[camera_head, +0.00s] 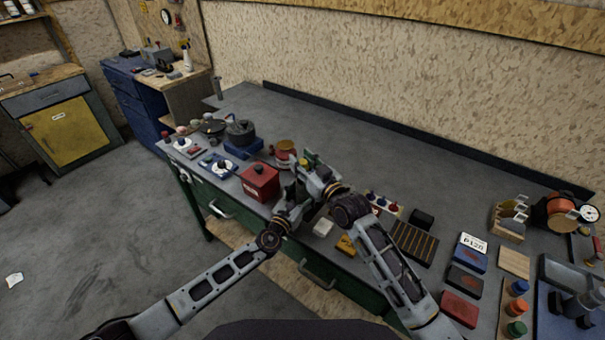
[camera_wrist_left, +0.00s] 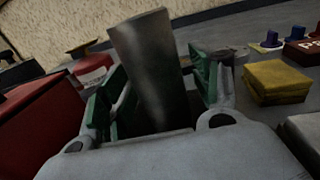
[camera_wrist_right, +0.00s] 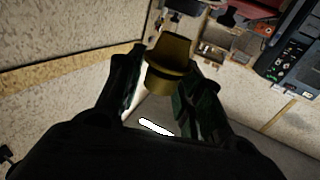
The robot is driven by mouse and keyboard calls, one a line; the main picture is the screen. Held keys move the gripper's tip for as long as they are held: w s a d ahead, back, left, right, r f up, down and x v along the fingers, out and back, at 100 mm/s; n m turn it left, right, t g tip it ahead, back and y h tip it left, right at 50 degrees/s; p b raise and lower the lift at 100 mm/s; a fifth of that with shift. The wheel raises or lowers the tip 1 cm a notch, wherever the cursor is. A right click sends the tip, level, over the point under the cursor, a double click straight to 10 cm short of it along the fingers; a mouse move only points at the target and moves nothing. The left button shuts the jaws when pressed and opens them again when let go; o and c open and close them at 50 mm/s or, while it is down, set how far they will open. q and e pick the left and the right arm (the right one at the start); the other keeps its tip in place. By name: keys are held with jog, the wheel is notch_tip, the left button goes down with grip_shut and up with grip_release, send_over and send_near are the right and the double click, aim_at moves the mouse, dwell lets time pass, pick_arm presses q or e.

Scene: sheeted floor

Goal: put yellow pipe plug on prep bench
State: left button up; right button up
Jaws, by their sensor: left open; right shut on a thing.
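The yellow pipe plug (camera_wrist_right: 168,62) is between the fingers of my right gripper (camera_wrist_right: 160,85) in the right wrist view. In the head view a small yellow patch of it (camera_head: 308,160) shows at my right gripper (camera_head: 314,170), above the long grey-topped bench (camera_head: 345,150). My left gripper (camera_wrist_left: 160,95) is open in the left wrist view. A grey cylinder (camera_wrist_left: 150,70) shows between its fingers; I cannot tell whether they touch it. In the head view the two grippers are close together and partly overlap. No label shows which bench is the prep bench.
A red box (camera_head: 260,182) stands left of my grippers. A yellow block (camera_head: 346,245) and a white block (camera_head: 323,227) lie near the front edge. A wood-topped blue cabinet (camera_head: 180,90) and a yellow-door cabinet (camera_head: 70,135) stand at left. The bench's back middle is clear.

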jog(key=shift+f, duration=0.1)
jog(key=shift+f+p, duration=0.35)
jog(key=shift+f, duration=1.85)
jog(key=shift+f, duration=0.25)
jog(key=o, duration=0.8)
jog(key=shift+c, duration=0.2)
jog(key=shift+b, duration=0.35)
jog(key=v, duration=1.2)
jog(key=shift+w+d, duration=0.15)
jog(key=shift+d, duration=0.1)
